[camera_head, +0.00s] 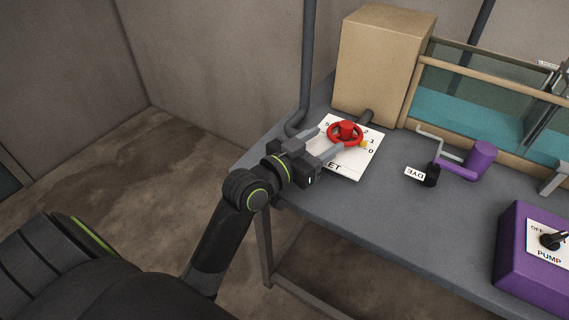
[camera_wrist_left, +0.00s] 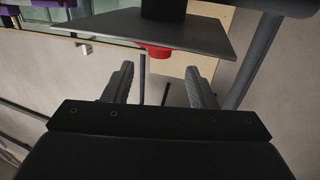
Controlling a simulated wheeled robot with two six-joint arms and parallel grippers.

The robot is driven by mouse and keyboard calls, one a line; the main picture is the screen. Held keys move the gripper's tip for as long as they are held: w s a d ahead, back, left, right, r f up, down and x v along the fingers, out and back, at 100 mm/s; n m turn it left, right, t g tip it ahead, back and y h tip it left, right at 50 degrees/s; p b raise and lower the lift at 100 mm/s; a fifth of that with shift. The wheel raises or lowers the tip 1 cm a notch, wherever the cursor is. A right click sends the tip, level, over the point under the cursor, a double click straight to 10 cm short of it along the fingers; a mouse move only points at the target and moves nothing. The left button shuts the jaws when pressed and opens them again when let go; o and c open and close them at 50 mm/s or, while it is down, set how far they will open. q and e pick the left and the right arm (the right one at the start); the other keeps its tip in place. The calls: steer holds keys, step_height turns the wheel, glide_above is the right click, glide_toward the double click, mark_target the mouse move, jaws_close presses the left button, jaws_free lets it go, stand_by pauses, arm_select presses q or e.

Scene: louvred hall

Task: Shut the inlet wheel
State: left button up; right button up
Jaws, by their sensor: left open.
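The red inlet wheel (camera_head: 347,130) stands on a white dial plate (camera_head: 345,168) on the table, with numbers including 2, 1 and 0 and the letters "ET" showing. Its yellow mark (camera_head: 364,144) is on the right side, near 1 and 0. My left gripper (camera_head: 328,143) is open, with its fingertips at the near left side of the wheel; whether they touch it I cannot tell. In the left wrist view, a red part (camera_wrist_left: 159,52) shows beyond and between the open fingers (camera_wrist_left: 160,85), partly hidden by a dark plate. My right gripper is out of view.
A tan box (camera_head: 375,65) stands behind the wheel, and a grey pipe (camera_head: 306,70) rises at the back left. To the right are a purple dye crank (camera_head: 480,158), a glass tank (camera_head: 485,100) and a purple pump box (camera_head: 525,270). The front of the grey table (camera_head: 400,225) is clear.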

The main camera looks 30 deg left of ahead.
arm_select(q)
steer(key=v, duration=1.1)
steer(key=shift+s, duration=0.3)
steer(key=shift+a, duration=0.1)
stand_by(1.5)
